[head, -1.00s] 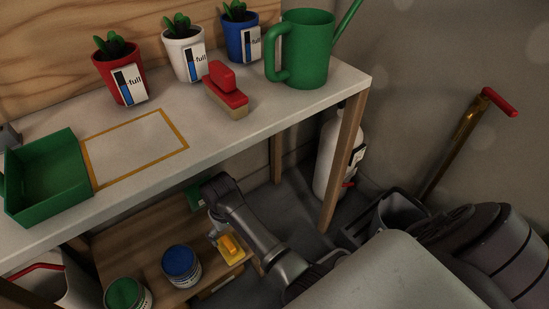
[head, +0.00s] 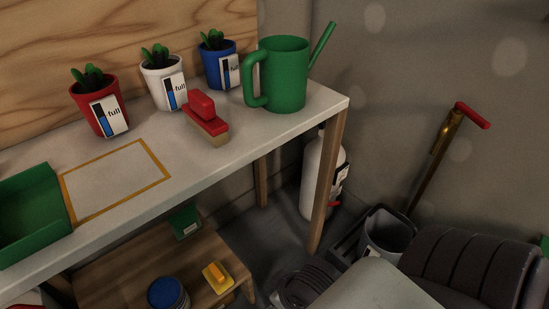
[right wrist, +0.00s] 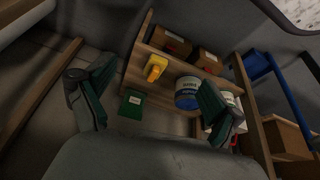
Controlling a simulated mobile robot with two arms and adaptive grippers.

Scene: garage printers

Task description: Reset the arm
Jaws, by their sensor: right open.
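My right gripper (right wrist: 155,108) is open and empty in the right wrist view, its two dark green fingers spread wide. Past it are a low wooden shelf, a yellow-handled tool (right wrist: 155,67), a green labelled box (right wrist: 132,104) and a paint can (right wrist: 187,93). The fingers appear apart from all of them, though the right finger overlaps a can in the picture. In the head view a grey part of my body shows at the bottom right; the right gripper is out of that view. My left gripper is in neither view.
The white-topped bench (head: 215,160) carries potted plants, a red-topped brush (head: 207,121), a green watering can (head: 283,75) and a green tray (head: 30,215). The low shelf (head: 130,275) below holds a blue-lidded can (head: 168,293). A white bottle (head: 320,175) stands behind the bench leg.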

